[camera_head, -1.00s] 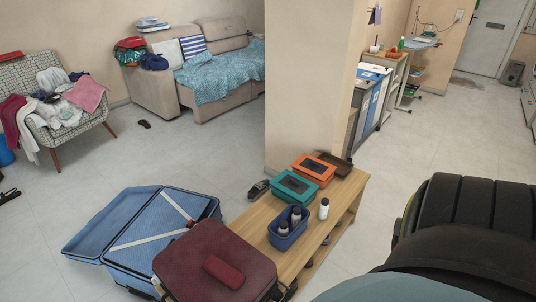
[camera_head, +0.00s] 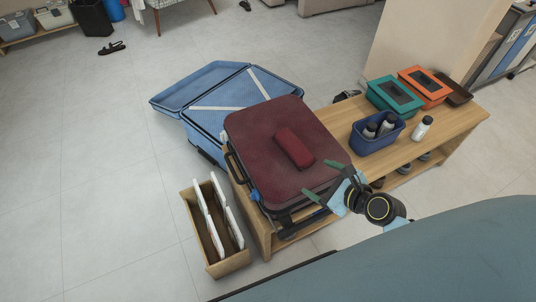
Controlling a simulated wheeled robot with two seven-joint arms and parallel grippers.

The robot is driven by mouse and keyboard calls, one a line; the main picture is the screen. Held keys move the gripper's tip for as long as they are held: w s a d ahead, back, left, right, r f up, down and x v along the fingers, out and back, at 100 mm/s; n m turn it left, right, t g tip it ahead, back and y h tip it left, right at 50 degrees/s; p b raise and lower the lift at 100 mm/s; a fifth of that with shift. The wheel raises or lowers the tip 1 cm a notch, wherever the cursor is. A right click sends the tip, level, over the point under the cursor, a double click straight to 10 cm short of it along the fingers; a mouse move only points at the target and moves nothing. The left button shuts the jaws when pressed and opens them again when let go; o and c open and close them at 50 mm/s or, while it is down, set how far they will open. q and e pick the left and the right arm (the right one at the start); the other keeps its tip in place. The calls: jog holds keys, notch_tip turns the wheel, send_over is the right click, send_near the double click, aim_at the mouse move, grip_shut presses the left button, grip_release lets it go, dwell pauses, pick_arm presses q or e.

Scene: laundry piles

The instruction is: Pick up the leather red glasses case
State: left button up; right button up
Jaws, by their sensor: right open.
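The red leather glasses case (camera_head: 294,148) lies on top of a closed dark red suitcase (camera_head: 262,128), near the middle of its upper face. My right gripper (camera_head: 312,203) is at the suitcase's near right edge, with its green-tipped fingers apart and nothing between them. It is in front of the case and slightly right of it, with a clear gap between them. My left gripper is not in view.
The suitcase rests on a wooden bench (camera_head: 455,128). The bench also holds a blue bin with bottles (camera_head: 365,145), a white bottle (camera_head: 422,128), and teal (camera_head: 393,95) and orange (camera_head: 424,87) boxes. An open blue suitcase (camera_head: 200,88) and a wooden crate (camera_head: 228,266) stand on the floor.

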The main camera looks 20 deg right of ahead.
jog(key=w+d+r+m+t, duration=0.1)
jog(key=d+m, duration=0.2)
jog(key=m, duration=0.1)
jog(key=m+h+b, duration=0.1)
jog(key=b, duration=0.1)
send_near(299, 148)
jog(key=w+f, duration=0.2)
jog(key=w, duration=0.1)
jog(key=shift+w+f, duration=0.3)
jog(key=shift+f, duration=0.1)
jog(key=shift+a+r+b+x, duration=0.15)
jog(key=shift+b+x, duration=0.25)
jog(key=shift+x, duration=0.45)
jog(key=shift+a+r+b+x, duration=0.15)
jog(key=shift+b+x, duration=0.25)
jog(key=shift+x, duration=0.4)
jog(key=shift+a+r+b+x, duration=0.1)
jog(key=shift+b+x, duration=0.3)
jog(key=shift+x, duration=0.45)
jog(key=shift+w+f, duration=0.1)
jog(key=shift+w, duration=0.35)
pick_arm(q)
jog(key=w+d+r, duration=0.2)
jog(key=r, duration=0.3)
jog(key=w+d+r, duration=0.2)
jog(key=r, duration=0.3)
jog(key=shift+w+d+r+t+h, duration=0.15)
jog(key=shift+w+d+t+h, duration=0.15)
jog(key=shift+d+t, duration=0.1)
